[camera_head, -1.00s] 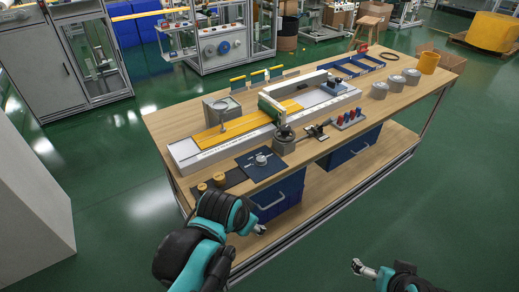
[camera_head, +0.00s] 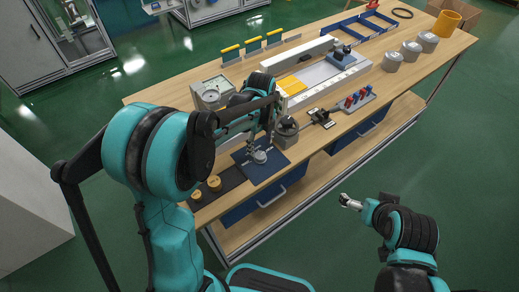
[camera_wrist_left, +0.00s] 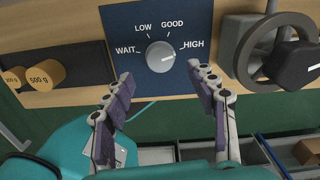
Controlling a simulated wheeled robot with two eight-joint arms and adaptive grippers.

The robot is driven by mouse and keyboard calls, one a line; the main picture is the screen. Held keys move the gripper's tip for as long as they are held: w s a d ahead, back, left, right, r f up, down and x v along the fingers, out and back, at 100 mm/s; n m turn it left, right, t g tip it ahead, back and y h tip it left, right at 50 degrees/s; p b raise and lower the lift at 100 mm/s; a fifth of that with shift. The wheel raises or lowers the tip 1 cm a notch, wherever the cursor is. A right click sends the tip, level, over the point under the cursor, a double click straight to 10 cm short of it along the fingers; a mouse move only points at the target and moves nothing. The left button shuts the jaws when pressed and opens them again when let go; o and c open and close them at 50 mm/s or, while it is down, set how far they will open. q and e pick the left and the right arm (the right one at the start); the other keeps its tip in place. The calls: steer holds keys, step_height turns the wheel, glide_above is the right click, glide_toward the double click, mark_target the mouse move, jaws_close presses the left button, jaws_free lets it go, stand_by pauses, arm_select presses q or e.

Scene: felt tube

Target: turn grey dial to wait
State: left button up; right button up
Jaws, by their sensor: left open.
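The grey dial (camera_wrist_left: 160,56) sits on a dark blue panel (camera_wrist_left: 118,18) marked WAIT, LOW, GOOD and HIGH from left to right. I cannot surely tell which mark its pointer faces. My left gripper (camera_wrist_left: 164,74) is open, one finger to each side and a little short of the dial, with nothing between the fingers. In the head view the left gripper (camera_head: 258,146) is over the panel (camera_head: 268,171), close to the dial (camera_head: 259,157). My right gripper (camera_head: 348,202) is off the bench's front side, away from the dial; its jaws are too small to read.
Brass weights (camera_wrist_left: 46,74) stand on a dark mat left of the panel. A handwheel with a dark knob (camera_wrist_left: 296,66) is close on the right. A dial gauge block (camera_head: 211,95) stands behind my left arm. Open floor lies in front of the bench.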

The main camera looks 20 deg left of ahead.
mark_target(260, 155)
arm_select(q)
step_height(260, 155, down, 6)
steer(key=shift+r+b, duration=0.1)
steer(key=shift+b, duration=0.8)
steer(key=c, duration=1.2)
